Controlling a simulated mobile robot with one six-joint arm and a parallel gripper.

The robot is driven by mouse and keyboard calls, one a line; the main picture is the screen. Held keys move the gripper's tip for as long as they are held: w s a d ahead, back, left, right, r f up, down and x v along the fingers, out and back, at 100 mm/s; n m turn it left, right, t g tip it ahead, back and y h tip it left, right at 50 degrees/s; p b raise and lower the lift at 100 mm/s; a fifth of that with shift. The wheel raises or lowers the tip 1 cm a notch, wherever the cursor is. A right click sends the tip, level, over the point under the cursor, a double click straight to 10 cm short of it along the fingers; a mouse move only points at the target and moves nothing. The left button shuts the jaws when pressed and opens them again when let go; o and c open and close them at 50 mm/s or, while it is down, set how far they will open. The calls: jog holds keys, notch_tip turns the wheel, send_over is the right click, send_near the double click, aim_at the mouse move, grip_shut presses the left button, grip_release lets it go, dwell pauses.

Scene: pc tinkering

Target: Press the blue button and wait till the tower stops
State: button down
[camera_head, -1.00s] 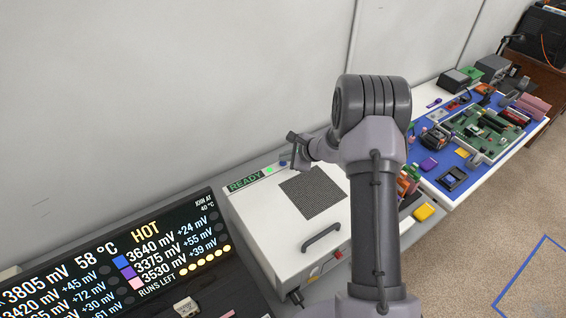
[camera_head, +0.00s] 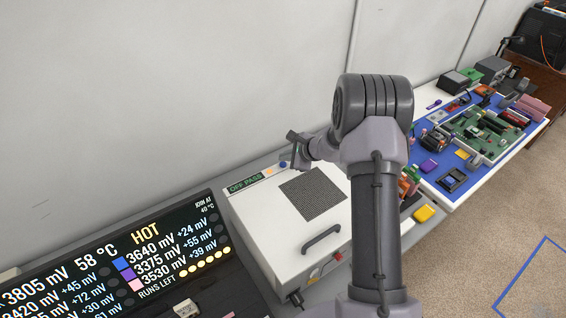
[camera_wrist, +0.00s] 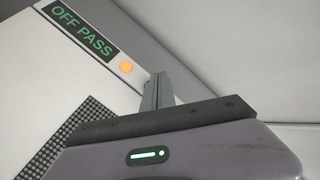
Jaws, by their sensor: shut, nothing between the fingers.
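The white box (camera_head: 262,214) has a lid handle, a dark perforated patch and a small display (camera_head: 245,183) that reads "OFF PASS". The display also shows in the wrist view (camera_wrist: 82,30). An orange light (camera_head: 268,171) glows beside it, also in the wrist view (camera_wrist: 126,67). The blue button (camera_head: 283,164) sits to the right of the light in the head view. My gripper (camera_head: 292,137) is shut and empty, just above and beside the blue button. In the wrist view my gripper (camera_wrist: 158,78) covers the spot past the light, so the button is hidden there and contact cannot be told.
A dark panel (camera_head: 150,240) at lower left reads "HOT" and 58 °C, with several yellow dots after "RUNS LEFT". A blue mat (camera_head: 430,187) with electronics lies on the bench to the right. The wall stands close behind the box.

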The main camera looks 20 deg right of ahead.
aim_at(285, 165)
jog(key=shift+r, duration=0.2)
jog(key=shift+r+p, duration=1.5)
jog(key=shift+r, duration=1.05)
